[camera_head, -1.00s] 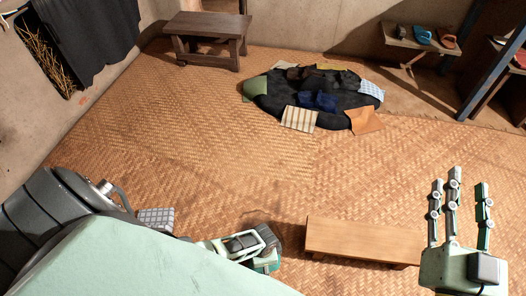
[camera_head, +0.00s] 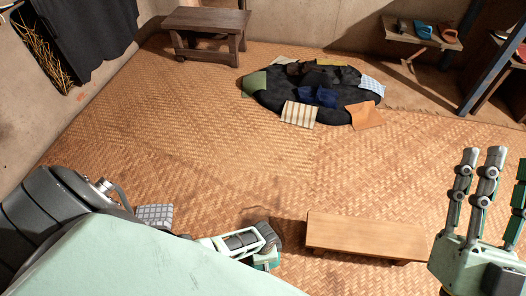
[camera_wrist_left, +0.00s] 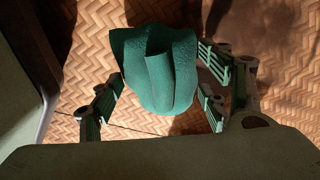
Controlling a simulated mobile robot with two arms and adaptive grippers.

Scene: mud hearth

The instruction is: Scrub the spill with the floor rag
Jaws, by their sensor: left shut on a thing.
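My left gripper (camera_head: 264,245) is low over the woven mat, left of the wooden bench, partly hidden by my own arm. In the left wrist view it is shut on a folded dark green cloth (camera_wrist_left: 160,75), which looks like the floor rag, with fingers on both sides of it. The mat shows below the cloth; whether the cloth touches it, I cannot tell. A small dark patch (camera_head: 258,213) shows just beyond this gripper; I cannot tell whether it is the spill or shadow. My right gripper (camera_head: 495,165) is open and empty at the right, fingers up and spread.
A low wooden bench (camera_head: 365,235) stands between my grippers. A grey checked cloth (camera_head: 155,214) lies beside my left arm. A dark heap of cloths (camera_head: 315,92) lies farther back, with a wooden table (camera_head: 208,22) behind left. The middle of the mat (camera_head: 210,130) is clear.

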